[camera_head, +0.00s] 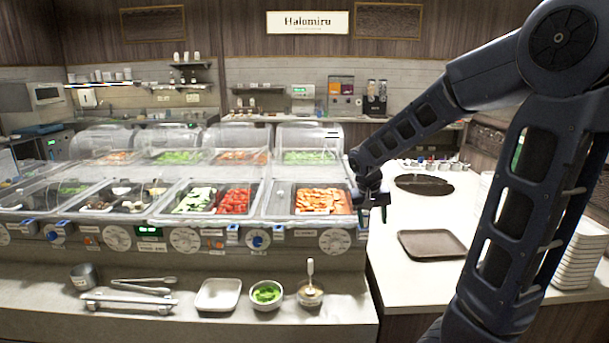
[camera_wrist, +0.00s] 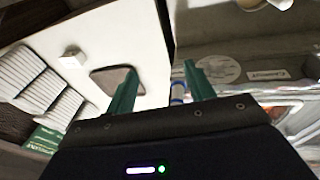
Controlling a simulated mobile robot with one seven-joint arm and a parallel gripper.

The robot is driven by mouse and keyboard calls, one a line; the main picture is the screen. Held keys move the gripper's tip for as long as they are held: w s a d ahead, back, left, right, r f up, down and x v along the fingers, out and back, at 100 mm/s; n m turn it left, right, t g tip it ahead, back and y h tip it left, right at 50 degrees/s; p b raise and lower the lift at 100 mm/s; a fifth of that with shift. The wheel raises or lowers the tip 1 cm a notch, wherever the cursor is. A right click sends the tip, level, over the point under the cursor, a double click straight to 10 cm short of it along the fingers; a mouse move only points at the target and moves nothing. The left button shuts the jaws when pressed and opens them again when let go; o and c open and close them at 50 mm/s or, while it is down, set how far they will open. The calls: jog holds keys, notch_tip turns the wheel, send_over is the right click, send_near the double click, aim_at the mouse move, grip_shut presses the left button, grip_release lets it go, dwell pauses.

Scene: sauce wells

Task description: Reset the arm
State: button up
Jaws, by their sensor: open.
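My gripper (camera_head: 374,207) hangs at the end of my arm in the head view, by the right end of the food counter (camera_head: 290,238) and left of the white side counter (camera_head: 384,262). In the wrist view my gripper (camera_wrist: 158,90) shows two green fingers spread apart with nothing between them. It is open and empty. The wrist view looks across the side counter, with a brown tray (camera_wrist: 110,78) beyond the left finger.
A brown tray (camera_head: 432,243) lies on the side counter, with stacked white plates (camera_head: 580,258) at its right. The front ledge holds a white dish (camera_head: 218,294), a bowl of greens (camera_head: 266,293), a sauce bowl with a spoon (camera_head: 310,292) and tongs (camera_head: 142,287).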

jog(key=s+d+r+t+y, duration=0.1)
jog(key=s+d+r, duration=0.2)
jog(key=s, duration=0.5)
jog(key=s+d+r+t+y, duration=0.1)
jog(key=s+d+r, duration=0.3)
jog(key=s, duration=0.5)
notch_tip(320, 180, up, 2)
jog(key=shift+r+t, duration=0.1)
jog(key=shift+t, duration=0.3)
